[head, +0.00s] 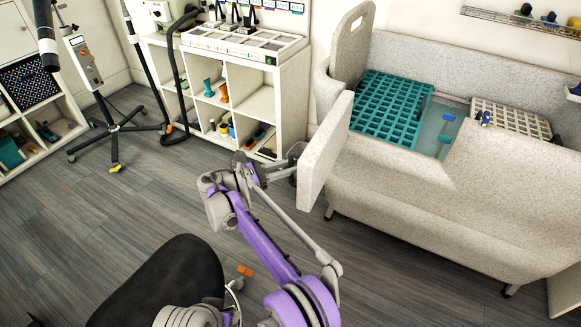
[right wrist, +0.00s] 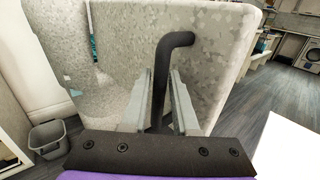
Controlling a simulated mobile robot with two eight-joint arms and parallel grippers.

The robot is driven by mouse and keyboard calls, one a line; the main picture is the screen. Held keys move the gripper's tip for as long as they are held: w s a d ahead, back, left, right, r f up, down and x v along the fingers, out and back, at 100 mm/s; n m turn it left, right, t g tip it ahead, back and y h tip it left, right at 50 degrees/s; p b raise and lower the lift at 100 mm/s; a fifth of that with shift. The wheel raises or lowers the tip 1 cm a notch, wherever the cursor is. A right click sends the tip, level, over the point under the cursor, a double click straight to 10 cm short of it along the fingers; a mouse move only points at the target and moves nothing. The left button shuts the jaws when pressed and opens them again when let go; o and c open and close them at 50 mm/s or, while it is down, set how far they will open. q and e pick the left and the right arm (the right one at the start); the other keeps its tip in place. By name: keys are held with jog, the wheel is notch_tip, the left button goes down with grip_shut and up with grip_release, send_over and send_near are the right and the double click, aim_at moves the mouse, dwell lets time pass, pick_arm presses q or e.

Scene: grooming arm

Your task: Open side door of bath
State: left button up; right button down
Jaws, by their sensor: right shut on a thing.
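The bath (head: 470,200) is a speckled grey tub at the right of the head view. Its side door (head: 326,148) stands swung outward, at an angle to the tub, leaving a gap in the near wall. My right gripper (head: 285,170) is at the door's outer face. In the right wrist view, my right gripper (right wrist: 162,108) is shut on the black bent door handle (right wrist: 160,75), with a finger on each side. The speckled door panel (right wrist: 222,70) fills the view behind it. My left gripper is not in view.
Teal grid panel (head: 390,105) and pale grid panel (head: 512,122) lie in the bath. A white shelf unit (head: 262,105) stands left of the door. A grey bin (right wrist: 48,138) sits near the door. A black seat (head: 170,285) is in the foreground.

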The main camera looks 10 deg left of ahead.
jog(key=shift+w+d+r, duration=0.1)
jog(key=shift+d, duration=0.05)
jog(key=c, duration=1)
grip_release()
jog(key=shift+o, duration=0.2)
jog(key=v, duration=0.7)
jog(key=shift+p, duration=0.3)
